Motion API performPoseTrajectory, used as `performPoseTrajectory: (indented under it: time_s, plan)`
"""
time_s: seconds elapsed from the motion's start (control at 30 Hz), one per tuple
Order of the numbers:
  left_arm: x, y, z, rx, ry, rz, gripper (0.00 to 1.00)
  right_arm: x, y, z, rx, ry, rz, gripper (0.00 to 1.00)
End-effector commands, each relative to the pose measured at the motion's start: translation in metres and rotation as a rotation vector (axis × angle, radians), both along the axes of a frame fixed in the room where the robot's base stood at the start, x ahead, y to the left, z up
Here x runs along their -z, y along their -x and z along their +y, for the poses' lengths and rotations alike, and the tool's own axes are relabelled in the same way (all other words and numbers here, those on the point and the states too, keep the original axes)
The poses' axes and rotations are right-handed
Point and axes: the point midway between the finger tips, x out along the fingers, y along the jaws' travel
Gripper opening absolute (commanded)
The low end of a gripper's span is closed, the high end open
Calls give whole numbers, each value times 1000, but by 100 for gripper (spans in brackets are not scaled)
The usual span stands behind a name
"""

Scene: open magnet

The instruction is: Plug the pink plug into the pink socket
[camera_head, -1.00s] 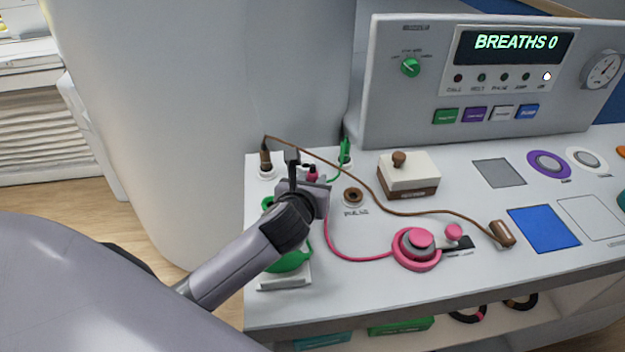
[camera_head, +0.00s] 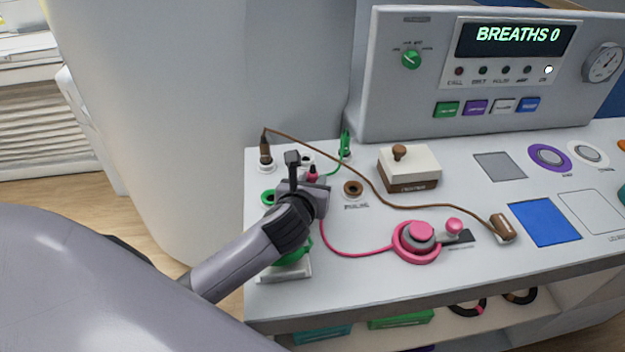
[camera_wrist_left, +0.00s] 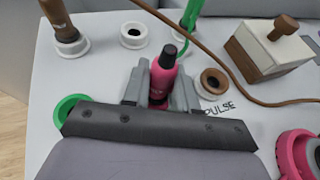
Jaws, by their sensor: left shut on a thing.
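My left gripper (camera_head: 303,175) is shut on the pink plug (camera_head: 312,173) above the left part of the console table. In the left wrist view, the pink plug (camera_wrist_left: 162,78) stands dark tip up between the two grey fingers (camera_wrist_left: 161,92). A pink cord (camera_head: 345,254) runs from behind the gripper to a round pink device (camera_head: 418,241). I cannot make out a pink socket; the gripper and plug hide the table beneath them. My right gripper is not in view.
Close by are a brown plug (camera_head: 265,152) standing in a white socket, an empty white socket (camera_wrist_left: 134,36), a green plug (camera_head: 345,144), a green ring socket (camera_wrist_left: 70,108) and a brown socket (camera_head: 353,189). A brown cable (camera_head: 375,185) arches behind the gripper. A brown-and-white box (camera_head: 409,172) stands right.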

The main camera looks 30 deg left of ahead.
Motion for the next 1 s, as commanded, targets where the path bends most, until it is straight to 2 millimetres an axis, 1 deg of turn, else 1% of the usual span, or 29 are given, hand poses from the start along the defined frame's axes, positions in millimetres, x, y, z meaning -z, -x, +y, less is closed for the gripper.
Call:
performPoseTrajectory:
  time_s: [0.2,0.23,0.3,0.67,0.77,1.0]
  plan:
    - [0,0,0,0,0,-1,0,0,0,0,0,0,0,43]
    - [0,0,0,0,0,-1,37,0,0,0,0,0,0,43]
    - [0,0,0,0,0,-1,57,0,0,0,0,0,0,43]
    - [-2,3,-1,0,0,-1,57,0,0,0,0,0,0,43]
    - [-5,10,-2,1,-1,-2,57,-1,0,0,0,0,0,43]
    - [-17,40,-10,1,-1,0,57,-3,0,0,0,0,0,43]
